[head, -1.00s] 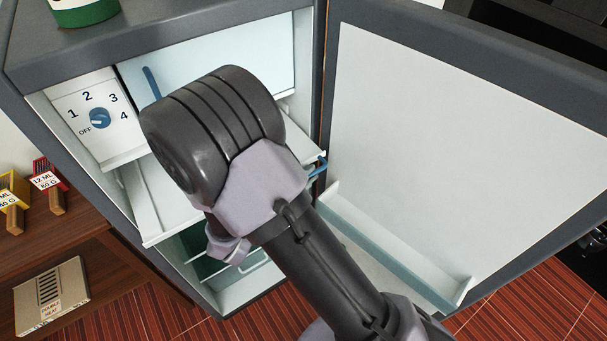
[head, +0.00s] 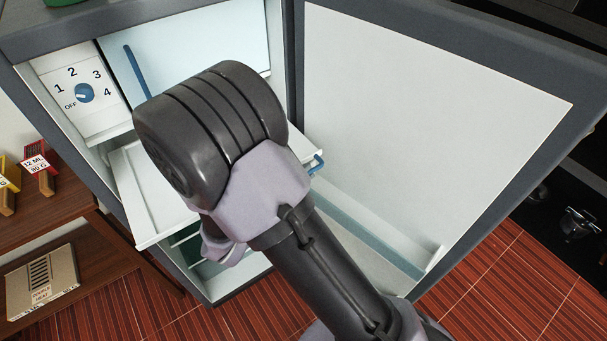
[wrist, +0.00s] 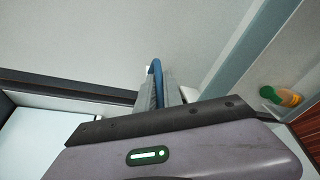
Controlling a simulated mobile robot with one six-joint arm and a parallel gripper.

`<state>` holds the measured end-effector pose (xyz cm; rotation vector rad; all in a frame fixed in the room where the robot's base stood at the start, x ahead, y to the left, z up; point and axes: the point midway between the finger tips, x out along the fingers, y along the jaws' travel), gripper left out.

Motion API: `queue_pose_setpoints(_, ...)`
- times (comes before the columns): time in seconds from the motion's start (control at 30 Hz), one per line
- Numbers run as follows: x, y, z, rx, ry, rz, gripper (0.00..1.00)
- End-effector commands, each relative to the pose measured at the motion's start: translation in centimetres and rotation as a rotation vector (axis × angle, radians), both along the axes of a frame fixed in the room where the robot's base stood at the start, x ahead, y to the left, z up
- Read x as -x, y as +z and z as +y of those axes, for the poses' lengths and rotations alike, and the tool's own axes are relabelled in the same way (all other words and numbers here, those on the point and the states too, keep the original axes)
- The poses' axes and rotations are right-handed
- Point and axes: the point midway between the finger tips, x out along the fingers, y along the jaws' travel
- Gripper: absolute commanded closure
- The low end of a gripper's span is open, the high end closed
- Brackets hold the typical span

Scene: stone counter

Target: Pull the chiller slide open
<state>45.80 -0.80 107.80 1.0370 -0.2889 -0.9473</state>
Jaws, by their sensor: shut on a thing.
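The chiller slide (head: 150,205) is a white shallow tray that sticks out of the open fridge, below the dial panel. Its blue handle (head: 317,165) shows to the right of my arm in the head view. In the wrist view, the blue handle (wrist: 156,72) stands between the fingers of my gripper (wrist: 160,90), which is shut on it. My arm hides the gripper and much of the slide in the head view.
The fridge door (head: 420,130) stands wide open at the right. A dial (head: 84,92) is on the panel above the slide. A bottle (wrist: 281,96) shows at the right in the wrist view. A wooden shelf with a carton (head: 42,283) stands at the left.

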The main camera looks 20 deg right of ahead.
Motion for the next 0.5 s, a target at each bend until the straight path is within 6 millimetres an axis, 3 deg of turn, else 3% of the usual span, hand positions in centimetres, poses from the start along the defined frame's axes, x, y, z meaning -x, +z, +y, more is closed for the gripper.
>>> queue_pose_setpoints(0.07,-0.01,0.03,0.01,-0.001,0.0,-0.001,1.0)
queue_pose_setpoints(0.1,-0.01,0.03,0.01,-0.001,0.0,-0.001,0.83)
queue_pose_setpoints(0.13,-0.02,0.02,0.01,-0.001,0.0,-0.001,0.8)
queue_pose_setpoints(0.5,0.3,0.19,0.54,0.0,0.003,-0.001,0.8)
